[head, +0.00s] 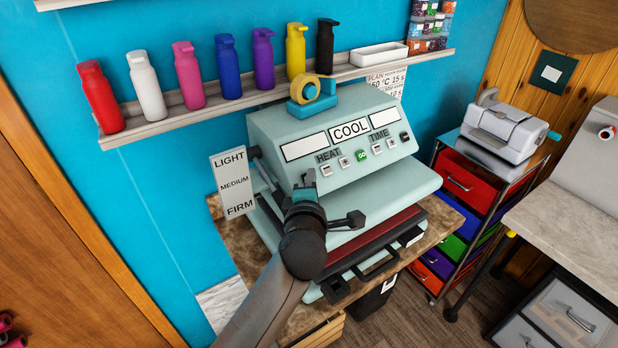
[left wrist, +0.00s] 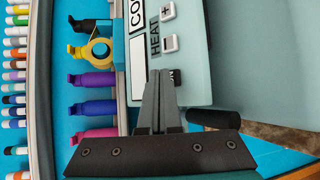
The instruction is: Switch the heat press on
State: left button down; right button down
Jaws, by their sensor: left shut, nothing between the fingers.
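The pale green heat press (head: 330,128) stands on a brown worktop against the blue wall. Its middle display reads COOL. Its sloped panel carries HEAT and TIME buttons and a green GO button (head: 361,154). In the left wrist view a small dark switch (left wrist: 175,77) sits beside the HEAT minus button (left wrist: 170,43). My left gripper (head: 303,188) is shut and empty, its fingertips (left wrist: 160,75) at the lower left of the panel, right by that switch. I cannot tell whether they touch it. My arm and gripper cover part of the press front. My right gripper is out of view.
A LIGHT/MEDIUM/FIRM sign (head: 233,184) stands left of the press. A tape dispenser (head: 312,95) sits on top. Coloured bottles line the shelf (head: 200,113) above. A drawer cart (head: 470,185) with a white machine (head: 503,125) stands at the right.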

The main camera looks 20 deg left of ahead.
pick_arm(q)
jog(key=shift+w+a+f, duration=0.2)
jog(key=shift+a+f, duration=0.1)
jog(key=shift+f, duration=0.05)
dwell(0.5)
jog(key=shift+s+d+r+p, duration=0.4)
jog(key=shift+d+r+p, duration=0.2)
jog(key=shift+p, duration=0.45)
jog(key=shift+r, duration=0.1)
jog(key=shift+s+d+r+p, duration=0.45)
jog(key=shift+d+r+p, duration=0.1)
jog(key=shift+r, duration=0.15)
jog(key=shift+s+d+r+p, duration=0.4)
jog(key=shift+d+r+p, duration=0.15)
jog(key=shift+r, duration=0.15)
jog(key=shift+s+d+r+p, duration=0.45)
jog(key=shift+d+r+p, duration=0.1)
jog(key=shift+r, duration=0.15)
